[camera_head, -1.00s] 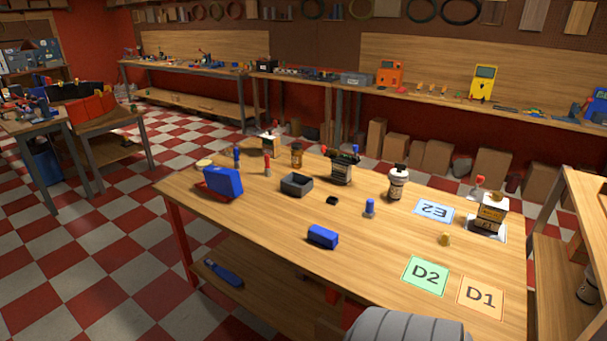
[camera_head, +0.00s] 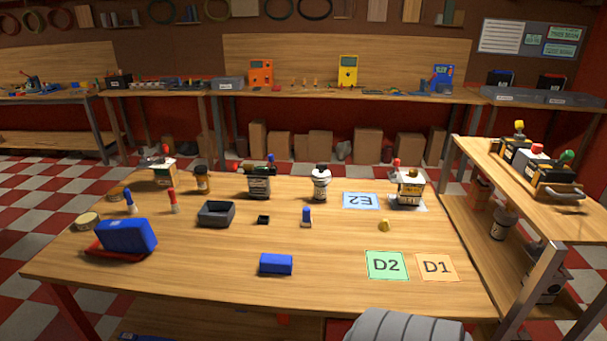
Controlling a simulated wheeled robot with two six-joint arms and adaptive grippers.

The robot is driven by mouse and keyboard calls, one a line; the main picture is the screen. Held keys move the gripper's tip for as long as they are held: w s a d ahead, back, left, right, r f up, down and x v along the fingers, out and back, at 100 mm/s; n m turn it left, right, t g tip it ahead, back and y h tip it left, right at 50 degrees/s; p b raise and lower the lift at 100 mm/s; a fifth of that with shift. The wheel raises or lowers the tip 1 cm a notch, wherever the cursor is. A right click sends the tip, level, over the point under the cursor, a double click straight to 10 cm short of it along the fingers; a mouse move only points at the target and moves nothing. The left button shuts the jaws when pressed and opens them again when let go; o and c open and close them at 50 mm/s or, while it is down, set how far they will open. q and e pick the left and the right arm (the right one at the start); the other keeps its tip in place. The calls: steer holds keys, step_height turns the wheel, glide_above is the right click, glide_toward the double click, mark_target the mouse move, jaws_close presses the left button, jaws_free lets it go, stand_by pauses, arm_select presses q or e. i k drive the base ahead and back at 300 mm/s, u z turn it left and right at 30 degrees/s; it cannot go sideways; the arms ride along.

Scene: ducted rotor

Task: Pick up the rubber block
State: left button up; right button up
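No block is labelled as rubber, so I cannot tell for sure which one is the rubber block. A plain blue block (camera_head: 276,264) lies near the front middle of the wooden table (camera_head: 210,272). A much smaller black block (camera_head: 263,220) lies farther back, just right of a dark open tray (camera_head: 216,214). Both lie on the tabletop with nothing touching them. Neither of my grippers is in view.
A larger blue object (camera_head: 127,237) sits on a red base at the left. A small blue-topped piece (camera_head: 306,217), a yellow piece (camera_head: 384,225), and the D2 (camera_head: 387,265) and D1 (camera_head: 437,267) cards lie to the right. Bottles and jars stand along the back.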

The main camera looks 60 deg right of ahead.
mark_target(276, 264)
steer(key=z, duration=0.9)
steer(key=i, duration=0.75)
steer(key=z, duration=0.8)
